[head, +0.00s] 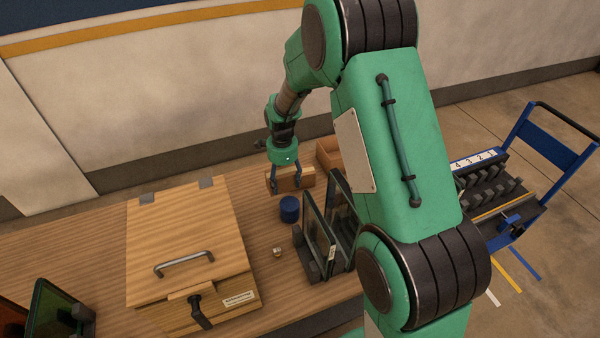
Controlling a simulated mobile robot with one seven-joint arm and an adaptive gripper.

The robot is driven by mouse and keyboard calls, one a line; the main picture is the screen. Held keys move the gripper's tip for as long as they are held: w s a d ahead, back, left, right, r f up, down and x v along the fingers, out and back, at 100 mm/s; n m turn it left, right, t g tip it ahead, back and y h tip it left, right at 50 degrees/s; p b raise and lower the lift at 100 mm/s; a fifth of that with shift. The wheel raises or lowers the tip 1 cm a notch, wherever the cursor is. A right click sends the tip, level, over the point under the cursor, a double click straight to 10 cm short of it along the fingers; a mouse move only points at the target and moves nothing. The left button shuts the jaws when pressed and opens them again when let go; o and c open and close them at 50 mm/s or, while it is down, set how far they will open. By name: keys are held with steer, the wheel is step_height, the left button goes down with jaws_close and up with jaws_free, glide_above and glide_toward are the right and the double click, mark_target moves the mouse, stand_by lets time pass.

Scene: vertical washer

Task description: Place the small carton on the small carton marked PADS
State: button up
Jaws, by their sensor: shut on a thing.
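My gripper (287,180) points down over the far part of the wooden table. It is shut on a small tan carton (290,182), with a finger on the near side of it. I cannot tell whether the carton touches the table or anything beneath it. A second brown box (327,150) shows just behind and to the right, partly hidden by my arm. I cannot read PADS on either one, so I cannot tell which carton is marked.
A blue cylinder (289,209) and upright glass panels in a rack (318,238) stand close in front and right of the carton. A large wooden box with a handle (187,250) fills the left. A small knob-like item (277,252) lies between. A blue cart (545,145) stands right.

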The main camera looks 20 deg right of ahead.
steer(key=s+d+r, duration=0.1)
steer(key=s+d, duration=0.5)
steer(key=d, duration=0.2)
steer(key=shift+s, duration=0.3)
steer(key=shift+w, duration=0.15)
steer(key=b, duration=0.2)
glide_toward(309, 173)
steer(key=a, duration=0.1)
steer(key=w+a+f, duration=0.1)
steer(key=a, duration=0.1)
steer(key=shift+w, duration=0.15)
steer(key=shift+f, duration=1.8)
steer(key=shift+f, duration=0.1)
steer(key=o, duration=1.5)
steer(key=shift+c, duration=0.2)
